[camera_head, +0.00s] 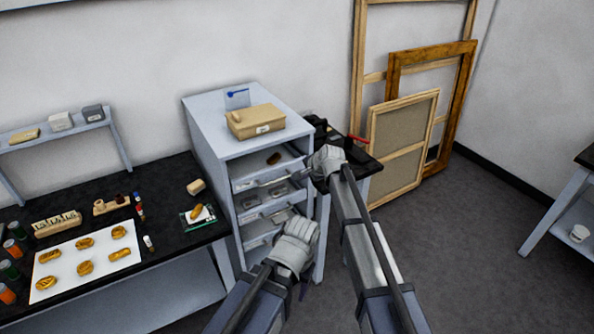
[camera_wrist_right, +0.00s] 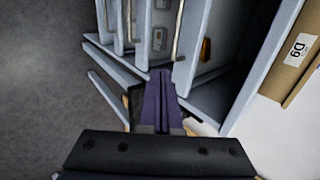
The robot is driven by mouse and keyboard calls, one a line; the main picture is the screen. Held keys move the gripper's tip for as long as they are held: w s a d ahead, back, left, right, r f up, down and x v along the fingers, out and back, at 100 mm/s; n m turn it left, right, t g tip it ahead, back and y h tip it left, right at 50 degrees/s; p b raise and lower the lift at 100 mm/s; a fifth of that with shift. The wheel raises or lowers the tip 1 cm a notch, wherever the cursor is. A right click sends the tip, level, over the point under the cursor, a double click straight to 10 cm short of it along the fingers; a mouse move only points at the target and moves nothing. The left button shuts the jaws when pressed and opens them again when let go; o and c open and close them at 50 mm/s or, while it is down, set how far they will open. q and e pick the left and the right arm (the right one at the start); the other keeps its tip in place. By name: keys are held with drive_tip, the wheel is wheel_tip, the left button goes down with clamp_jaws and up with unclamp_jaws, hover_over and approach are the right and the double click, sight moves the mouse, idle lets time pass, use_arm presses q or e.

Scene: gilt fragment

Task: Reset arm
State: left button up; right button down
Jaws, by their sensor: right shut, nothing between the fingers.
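My right gripper (camera_wrist_right: 161,78) is shut and empty; its two purple fingers meet in the right wrist view. In the head view my right wrist (camera_head: 327,160) is beside the front right of the grey drawer cabinet (camera_head: 212,142). My left wrist (camera_head: 295,247) is lower, in front of the cabinet's lower drawers. The left fingers are mostly hidden, so I cannot see whether they are open. The cabinet's top drawer (camera_head: 262,168) stands open with a small brown piece (camera_head: 273,158) inside. A drawer below it also stands open with grey pieces inside.
A tan box (camera_head: 256,121) sits on the cabinet. At left, a black worktop (camera_head: 165,215) carries a white sheet (camera_head: 70,282) with several gilt pieces. Wooden frames (camera_head: 404,145) lean on the wall at right. Open floor (camera_head: 460,240) lies right of my arms.

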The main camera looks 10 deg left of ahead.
use_arm(q)
wheel_tip(320, 180, down, 3)
drive_tip(key=b, duration=0.3)
drive_tip(key=shift+r+b, duration=0.15)
drive_tip(key=shift+b, duration=0.25)
use_arm(e)
drive_tip(key=s+d+f+n+g+h, duration=0.2)
drive_tip(key=s+d+n, duration=0.2)
drive_tip(key=s, duration=0.9)
drive_tip(key=s+d+f+n+g+h, duration=0.2)
drive_tip(key=s+d+f+n, duration=0.1)
drive_tip(key=s, duration=1)
drive_tip(key=s+d+f+n+g+h, duration=0.2)
drive_tip(key=s+d+n, duration=0.3)
drive_tip(key=s, duration=0.8)
drive_tip(key=shift+s+d+f+n+g, duration=0.25)
drive_tip(key=shift+f+n+g, duration=0.25)
drive_tip(key=shift+n, duration=0.7)
